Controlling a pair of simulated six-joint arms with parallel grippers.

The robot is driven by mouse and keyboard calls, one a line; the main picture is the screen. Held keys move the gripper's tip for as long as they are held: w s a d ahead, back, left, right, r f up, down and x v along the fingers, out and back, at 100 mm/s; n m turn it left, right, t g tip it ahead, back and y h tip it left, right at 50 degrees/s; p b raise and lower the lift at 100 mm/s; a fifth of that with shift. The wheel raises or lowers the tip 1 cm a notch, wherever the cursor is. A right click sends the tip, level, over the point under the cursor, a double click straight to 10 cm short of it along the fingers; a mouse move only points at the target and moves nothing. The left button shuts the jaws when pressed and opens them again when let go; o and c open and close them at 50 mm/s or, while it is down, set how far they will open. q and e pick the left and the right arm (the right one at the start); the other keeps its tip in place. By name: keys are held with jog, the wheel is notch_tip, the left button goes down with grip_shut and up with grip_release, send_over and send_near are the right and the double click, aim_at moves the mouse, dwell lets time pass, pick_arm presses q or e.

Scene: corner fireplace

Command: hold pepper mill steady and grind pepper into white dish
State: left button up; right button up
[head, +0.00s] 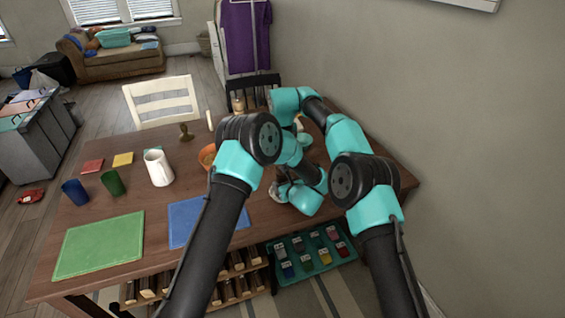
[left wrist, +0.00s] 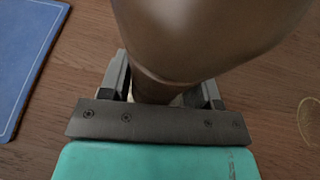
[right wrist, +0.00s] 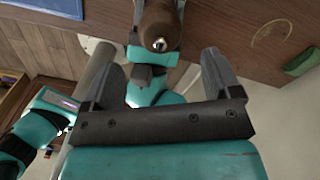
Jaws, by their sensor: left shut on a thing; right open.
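The brown wooden pepper mill (left wrist: 200,35) fills the upper part of the left wrist view, held between the fingers of my left gripper (left wrist: 162,88). In the right wrist view the mill (right wrist: 158,18) shows its rounded top and small silver knob, with my left gripper's teal body below it. My right gripper (right wrist: 165,62) is open and empty, its fingers spread near the mill's top, apart from it. In the head view my left gripper (head: 278,190) is low over the table's right part; my arms hide the mill there. I cannot clearly make out the white dish.
A wall stands close on the right.

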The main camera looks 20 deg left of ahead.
notch_tip(320, 180, down, 6)
jog(key=shift+r, duration=0.1)
dwell(0.4)
jog(key=c, duration=0.9)
